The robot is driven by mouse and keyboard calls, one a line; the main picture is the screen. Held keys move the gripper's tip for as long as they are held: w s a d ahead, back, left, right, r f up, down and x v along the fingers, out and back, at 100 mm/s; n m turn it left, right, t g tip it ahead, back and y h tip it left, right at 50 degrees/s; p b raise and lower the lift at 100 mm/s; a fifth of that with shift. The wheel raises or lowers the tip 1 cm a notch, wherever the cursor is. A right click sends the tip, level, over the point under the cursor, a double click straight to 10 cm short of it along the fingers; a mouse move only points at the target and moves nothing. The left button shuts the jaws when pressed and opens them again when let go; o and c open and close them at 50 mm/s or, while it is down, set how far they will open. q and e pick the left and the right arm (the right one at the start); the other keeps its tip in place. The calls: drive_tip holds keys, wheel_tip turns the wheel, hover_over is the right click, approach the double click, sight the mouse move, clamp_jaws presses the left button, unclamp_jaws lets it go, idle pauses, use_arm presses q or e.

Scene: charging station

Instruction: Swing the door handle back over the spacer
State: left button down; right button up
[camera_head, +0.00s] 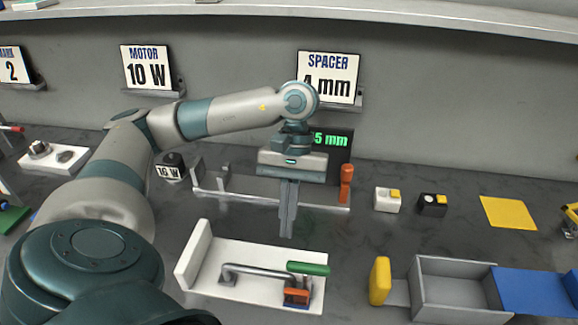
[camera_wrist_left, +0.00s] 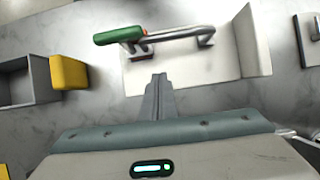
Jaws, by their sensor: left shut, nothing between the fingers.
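The door handle (camera_head: 256,272) is a grey bar with a green grip (camera_head: 308,268), mounted on a white plate (camera_head: 222,285) with an upright white wall at its left. A small orange block (camera_head: 296,296), perhaps the spacer, sits at the grip's near side. In the left wrist view the handle (camera_wrist_left: 180,35) and green grip (camera_wrist_left: 118,35) lie beyond my fingertips; the block is mostly hidden. My left gripper (camera_head: 287,235) is shut and empty, pointing down behind the plate, apart from the handle. It also shows in the left wrist view (camera_wrist_left: 158,80). My right gripper is out of view.
A measuring rail with an orange lever (camera_head: 346,183) and a partly hidden green display (camera_head: 331,140) stands behind my gripper. A grey box (camera_head: 455,292) with a yellow block (camera_head: 380,281) is at right. Small white (camera_head: 387,200) and black (camera_head: 433,206) blocks stand behind it.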

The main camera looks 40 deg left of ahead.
use_arm(q)
drive_tip(key=shift+b+v, duration=0.35)
drive_tip(key=shift+v, duration=2.55)
drive_tip(key=shift+a, duration=0.15)
